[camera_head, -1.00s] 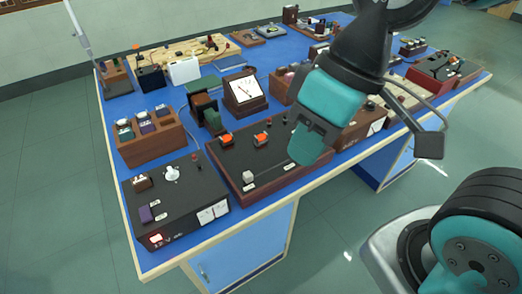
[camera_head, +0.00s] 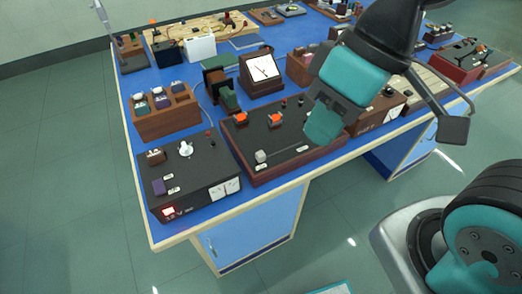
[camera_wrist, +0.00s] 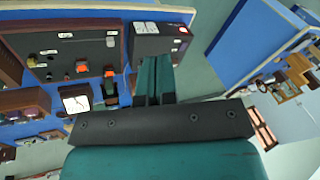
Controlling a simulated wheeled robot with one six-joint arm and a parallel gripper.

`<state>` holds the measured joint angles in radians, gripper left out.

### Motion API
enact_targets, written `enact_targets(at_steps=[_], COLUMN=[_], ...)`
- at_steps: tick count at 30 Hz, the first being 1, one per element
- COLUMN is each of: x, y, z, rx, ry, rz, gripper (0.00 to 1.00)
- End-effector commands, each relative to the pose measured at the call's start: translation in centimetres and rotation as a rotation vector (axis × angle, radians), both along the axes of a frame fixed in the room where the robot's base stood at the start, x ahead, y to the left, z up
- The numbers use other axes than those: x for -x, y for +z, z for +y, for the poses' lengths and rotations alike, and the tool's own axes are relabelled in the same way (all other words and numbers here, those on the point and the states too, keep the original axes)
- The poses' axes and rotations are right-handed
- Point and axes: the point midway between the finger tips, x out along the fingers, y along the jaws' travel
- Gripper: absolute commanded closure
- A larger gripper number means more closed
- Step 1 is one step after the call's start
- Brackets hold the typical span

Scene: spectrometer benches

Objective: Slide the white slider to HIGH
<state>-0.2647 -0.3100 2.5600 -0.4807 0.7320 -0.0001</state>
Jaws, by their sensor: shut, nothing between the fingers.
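The white slider (camera_head: 261,156) is a small pale knob at the left end of a slot near the front edge of the black panel in a wooden frame (camera_head: 262,178). In the wrist view, turned about, the slider (camera_wrist: 111,41) sits at the right end of its slot on the panel (camera_wrist: 85,55). Small white labels lie by the slot, too small to read. My gripper (camera_head: 323,126) is shut and empty above the panel's right part in the head view, apart from the slider. Its fingers also show in the wrist view (camera_wrist: 154,78).
A black power supply (camera_head: 195,187) stands left of the panel. A white-faced meter (camera_head: 262,70) and a green-and-brown part (camera_head: 222,88) stand behind it. Orange-capped switches (camera_head: 275,119) rise from the panel.

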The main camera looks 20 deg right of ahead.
Motion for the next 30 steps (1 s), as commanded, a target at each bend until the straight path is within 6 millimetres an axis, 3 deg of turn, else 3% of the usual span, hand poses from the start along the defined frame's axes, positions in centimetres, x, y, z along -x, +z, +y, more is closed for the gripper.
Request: enact_targets(at_steps=[7, 11, 13, 21, 25, 30], x=[0.0, -1.1, -3.0, -14.6, -18.0, -19.6], y=[0.0, -0.4, -1.2, -7.1, -9.5, -11.0], z=[0.0, 0.0, 0.1, 1.4, 2.1, 2.4], rx=[0.000, 0.016, 0.049, 0.257, 0.325, 0.360], ry=[0.000, -0.017, -0.049, -0.274, -0.358, -0.403], rz=[0.000, 0.007, 0.021, 0.070, 0.074, 0.075], gripper=[0.98, 0.68, 0.52, 0.51, 0.51, 0.51])
